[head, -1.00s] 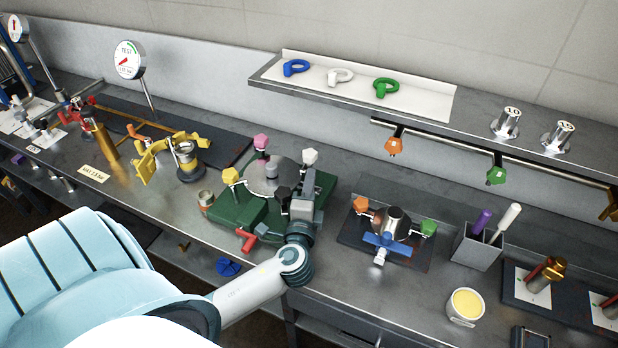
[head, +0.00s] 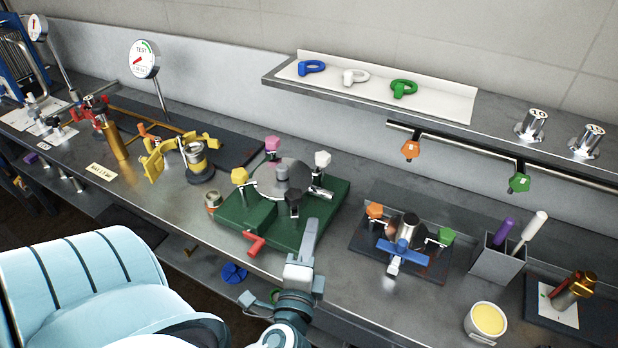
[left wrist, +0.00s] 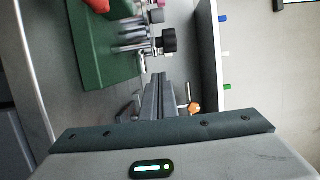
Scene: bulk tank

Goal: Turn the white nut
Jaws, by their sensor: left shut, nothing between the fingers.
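The white nut (head: 322,159) stands at the back right of a round grey lid (head: 268,178) on a green base (head: 325,210), with a metal stem below it. Pink (head: 272,144), yellow (head: 240,175) and black (head: 293,198) nuts stand around the same lid. My left gripper (head: 312,228) is shut and empty at the front right of the base, apart from the white nut. In the left wrist view its closed fingers (left wrist: 158,92) point toward a black knob (left wrist: 168,41) beside the green base. I cannot pick out the white nut surely there. My right gripper is not seen.
Right of the base is a smaller fixture with a blue handle (head: 402,252). A cup with tools (head: 497,262) and a yellow-filled tub (head: 486,321) stand further right. A shelf (head: 380,98) overhangs the back, with a rail (head: 460,155) below. A red handle (head: 256,244) juts from the base's front.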

